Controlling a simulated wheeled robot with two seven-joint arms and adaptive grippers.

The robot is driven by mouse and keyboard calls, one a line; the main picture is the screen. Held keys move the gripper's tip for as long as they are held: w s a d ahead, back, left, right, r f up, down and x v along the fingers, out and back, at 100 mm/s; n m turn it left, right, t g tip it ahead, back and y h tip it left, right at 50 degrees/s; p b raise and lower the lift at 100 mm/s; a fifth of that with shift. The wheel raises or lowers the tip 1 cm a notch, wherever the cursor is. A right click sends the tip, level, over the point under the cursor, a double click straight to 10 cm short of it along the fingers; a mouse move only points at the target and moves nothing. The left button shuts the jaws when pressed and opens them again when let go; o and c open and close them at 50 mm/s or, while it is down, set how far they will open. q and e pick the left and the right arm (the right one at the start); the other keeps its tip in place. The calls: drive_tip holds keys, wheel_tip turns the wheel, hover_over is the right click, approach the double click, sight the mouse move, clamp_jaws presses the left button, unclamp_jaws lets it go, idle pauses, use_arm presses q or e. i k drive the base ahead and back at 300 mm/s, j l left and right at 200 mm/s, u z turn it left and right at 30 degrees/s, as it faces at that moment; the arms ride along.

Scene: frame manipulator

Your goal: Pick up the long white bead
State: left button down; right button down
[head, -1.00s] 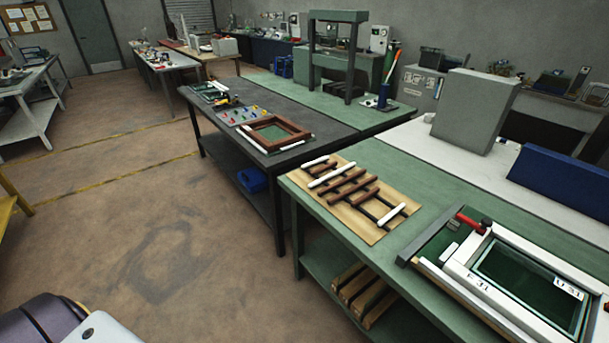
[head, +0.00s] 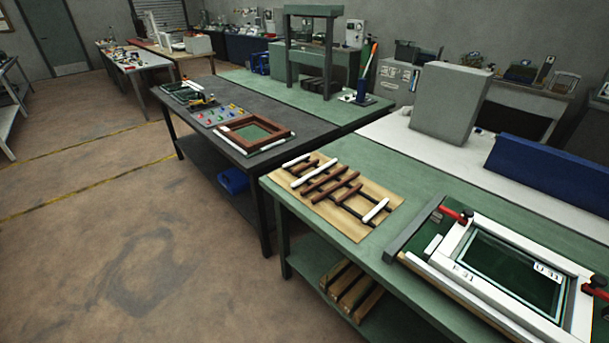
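A light wooden board (head: 391,197) lies on the near green bench with brown and white strips on it. White strips lie at its far left end, one of them short (head: 296,160) and one beside it that looks longer (head: 304,169). Another white strip (head: 376,210) lies near its right end. White strips also lie along the brown frame (head: 253,131) on the dark bench, one on its near side (head: 265,148). I cannot tell for sure which strip is the long white bead. Neither of my grippers is in view.
A white frame (head: 495,230) with red-handled clamps (head: 457,215) sits on the green bench (head: 425,180) at the right. A grey box (head: 450,103) and a blue panel (head: 545,170) stand behind. Open floor (head: 130,240) lies left of the benches.

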sight(306, 178)
drive_tip(key=i+j+z, duration=0.1)
drive_tip(key=j, duration=0.3)
drive_tip(key=i+j+z, duration=0.15)
drive_tip(key=i+j, duration=0.2)
drive_tip(key=i+j+z, duration=0.1)
drive_tip(key=j, duration=0.35)
drive_tip(key=i+j+z, duration=0.1)
drive_tip(key=i+j, duration=0.15)
drive_tip(key=j, duration=0.2)
drive_tip(key=i+j+z, duration=0.1)
drive_tip(key=j, duration=0.35)
drive_tip(key=i+j+z, duration=0.15)
drive_tip(key=j, duration=0.3)
drive_tip(key=i+j+z, duration=0.1)
drive_tip(key=j, duration=0.4)
drive_tip(key=i+j+z, duration=0.1)
drive_tip(key=j, duration=0.4)
drive_tip(key=i, duration=0.05)
